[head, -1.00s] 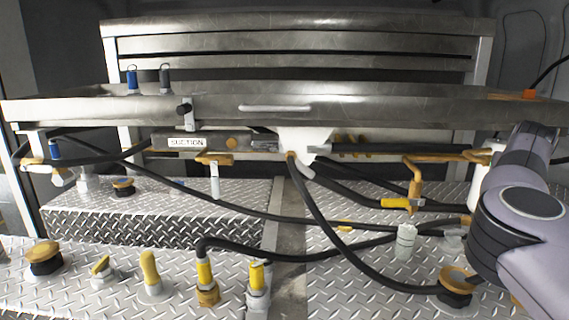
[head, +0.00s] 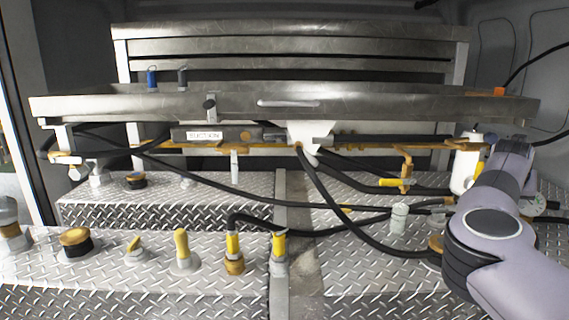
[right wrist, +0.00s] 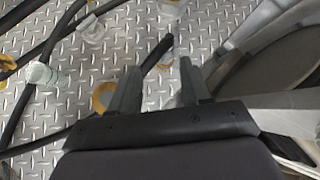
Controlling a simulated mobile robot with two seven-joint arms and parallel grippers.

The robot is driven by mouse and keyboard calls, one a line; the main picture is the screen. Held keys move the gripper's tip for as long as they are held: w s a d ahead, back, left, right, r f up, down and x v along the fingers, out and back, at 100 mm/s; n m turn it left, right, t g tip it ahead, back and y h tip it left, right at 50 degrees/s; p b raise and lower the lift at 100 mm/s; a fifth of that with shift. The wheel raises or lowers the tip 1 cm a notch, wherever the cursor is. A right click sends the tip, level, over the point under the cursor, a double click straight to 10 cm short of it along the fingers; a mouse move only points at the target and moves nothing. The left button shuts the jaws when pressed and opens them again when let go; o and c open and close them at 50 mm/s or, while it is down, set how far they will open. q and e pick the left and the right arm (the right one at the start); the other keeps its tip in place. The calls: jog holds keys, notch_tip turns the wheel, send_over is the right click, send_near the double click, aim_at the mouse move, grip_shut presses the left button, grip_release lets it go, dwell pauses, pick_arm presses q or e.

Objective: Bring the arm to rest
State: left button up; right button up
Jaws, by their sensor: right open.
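My right arm (head: 492,222) comes in from the lower right of the head view and reaches up toward the right end of the metal tray. Its gripper cannot be made out there. In the right wrist view my right gripper (right wrist: 158,78) has its two dark fingers apart, with no object held between them. Behind the fingers are the diamond-plate floor, a black hose (right wrist: 157,53) and a yellow ring (right wrist: 103,97). My left gripper is in neither view.
A long metal tray (head: 380,103) spans the bay above a pipe labelled SUCTION (head: 205,135). Black hoses (head: 325,192) hang and cross over the diamond-plate deck (head: 200,270). Yellow-capped fittings (head: 181,243) stand at front left. A white cylinder (head: 465,165) is close to my right arm.

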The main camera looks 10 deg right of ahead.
jog(key=s+d+f+n+g+h, duration=0.2)
jog(key=s+d+n+g+h, duration=0.15)
jog(key=s+d+h, duration=0.6)
jog(key=a+f+n+t+y, duration=0.4)
jog(key=a+n+t, duration=0.3)
jog(key=n, duration=0.4)
jog(key=w+a+f+n+t+y, duration=0.1)
jog(key=a+f+n+t+y, duration=0.3)
jog(key=a+n, duration=0.55)
jog(key=a+f+n+t+y, duration=0.3)
jog(key=a+f+n+t, duration=0.3)
jog(key=n, duration=0.5)
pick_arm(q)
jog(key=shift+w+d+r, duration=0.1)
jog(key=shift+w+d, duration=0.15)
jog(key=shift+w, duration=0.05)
pick_arm(e)
jog(key=s+a+f+n+g+y, duration=0.8)
jog(key=s+a+f+n, duration=0.3)
jog(key=s+a+f, duration=0.9)
jog(key=s+a, duration=0.2)
jog(key=a, duration=0.2)
jog(key=shift+s+a+f, duration=0.15)
jog(key=shift+s+f, duration=0.05)
jog(key=shift+f, duration=0.15)
